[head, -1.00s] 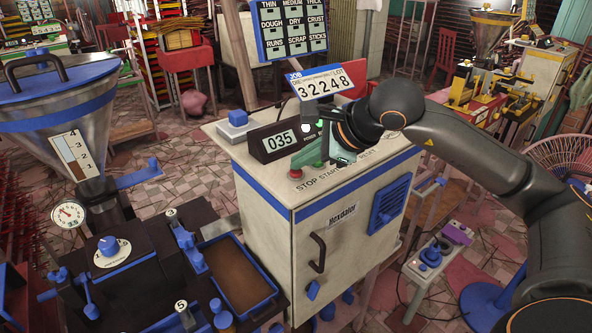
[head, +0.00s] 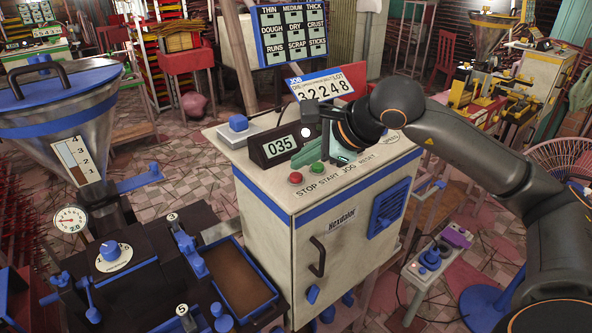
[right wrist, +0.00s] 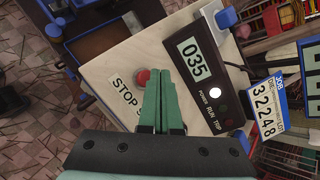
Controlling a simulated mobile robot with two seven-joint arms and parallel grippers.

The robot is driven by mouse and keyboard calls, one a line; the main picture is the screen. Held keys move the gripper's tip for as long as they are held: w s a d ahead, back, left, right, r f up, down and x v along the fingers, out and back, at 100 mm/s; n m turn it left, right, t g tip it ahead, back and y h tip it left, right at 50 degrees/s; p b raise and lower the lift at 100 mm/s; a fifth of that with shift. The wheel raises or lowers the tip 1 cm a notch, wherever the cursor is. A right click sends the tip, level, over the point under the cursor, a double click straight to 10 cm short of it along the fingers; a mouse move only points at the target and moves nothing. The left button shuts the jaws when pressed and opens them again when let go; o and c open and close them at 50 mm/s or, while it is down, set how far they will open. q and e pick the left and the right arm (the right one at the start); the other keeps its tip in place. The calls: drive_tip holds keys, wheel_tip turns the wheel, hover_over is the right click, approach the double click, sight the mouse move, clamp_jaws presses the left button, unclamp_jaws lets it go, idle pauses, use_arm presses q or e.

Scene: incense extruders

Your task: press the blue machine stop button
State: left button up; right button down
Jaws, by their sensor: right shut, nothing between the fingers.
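The blue-striped machine (head: 330,235) stands in the middle of the head view with a pale top panel. Its red button (head: 296,178), above the word STOP, is uncovered. A green button (head: 316,169) sits beside it above START. My right gripper (head: 299,160) is shut and empty, its green fingers just behind the two buttons. In the right wrist view, the red stop button (right wrist: 143,77) is just left of the closed fingertips (right wrist: 164,76); I cannot tell the height gap. The fingers hide the START area there. My left gripper is not in view.
The display box (head: 280,142) reads 035 and stands close behind my fingers. In the wrist view its POWER lamp (right wrist: 214,93) is lit; RUN and TRIP look dark. A job-number sign (head: 322,86) stands behind. A blue switch box (head: 238,122) sits at the panel's back left.

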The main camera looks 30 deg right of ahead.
sight(302, 177)
drive_tip(key=shift+r, duration=0.1)
wheel_tip(302, 177, up, 5)
drive_tip(key=p, duration=0.4)
idle(0.3)
idle(0.7)
